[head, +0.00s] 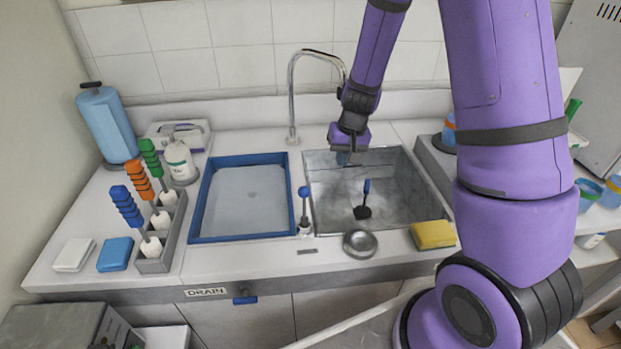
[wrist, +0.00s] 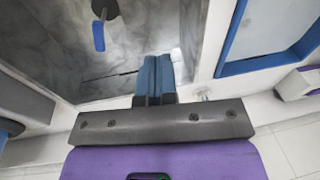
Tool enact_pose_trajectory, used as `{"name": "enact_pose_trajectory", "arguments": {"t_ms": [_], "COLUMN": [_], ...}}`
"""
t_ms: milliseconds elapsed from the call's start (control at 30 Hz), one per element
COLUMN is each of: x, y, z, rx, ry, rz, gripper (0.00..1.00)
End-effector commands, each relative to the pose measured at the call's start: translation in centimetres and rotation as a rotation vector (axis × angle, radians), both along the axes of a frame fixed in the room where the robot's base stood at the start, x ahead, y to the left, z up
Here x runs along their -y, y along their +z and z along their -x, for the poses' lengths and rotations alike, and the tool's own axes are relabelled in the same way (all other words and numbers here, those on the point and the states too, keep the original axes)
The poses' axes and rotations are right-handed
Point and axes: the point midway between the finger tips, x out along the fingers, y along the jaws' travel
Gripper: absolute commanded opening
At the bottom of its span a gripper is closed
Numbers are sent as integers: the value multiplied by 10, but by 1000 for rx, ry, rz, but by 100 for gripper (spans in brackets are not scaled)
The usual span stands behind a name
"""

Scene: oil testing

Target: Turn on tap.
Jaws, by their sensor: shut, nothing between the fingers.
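The tap (head: 291,95) is a tall chrome gooseneck at the back of the counter, its spout arching toward the sink (head: 325,205). A short upright lever with a blue knob (head: 304,192) stands at the front, between the blue tray and the sink. I cannot tell whether it belongs to the tap. My gripper (head: 343,160) is over the back left part of the sink, right of the tap's base, pointing down. Its blue fingers (wrist: 153,72) are together and empty in the wrist view. The spout's end is partly hidden by my arm. No water shows.
A blue-handled black plunger-like piece (head: 363,211) stands in the sink. A blue-rimmed tray (head: 198,200) lies to the left. Colored brushes (head: 138,178) stand at left.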

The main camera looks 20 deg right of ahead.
Motion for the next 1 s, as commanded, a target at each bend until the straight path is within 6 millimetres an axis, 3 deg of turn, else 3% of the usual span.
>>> {"name": "enact_pose_trajectory", "arguments": {"t_ms": [200, 500, 700, 1000], "x": [-31, -53, -57, -57], "y": [37, 87, 103, 104], "z": [-3, 7, 11, 12], "rx": [-112, -253, -295, -301], "ry": [268, 564, 641, 650], "rz": [-118, -237, -269, -274], "gripper": [0, 0, 0, 0]}}
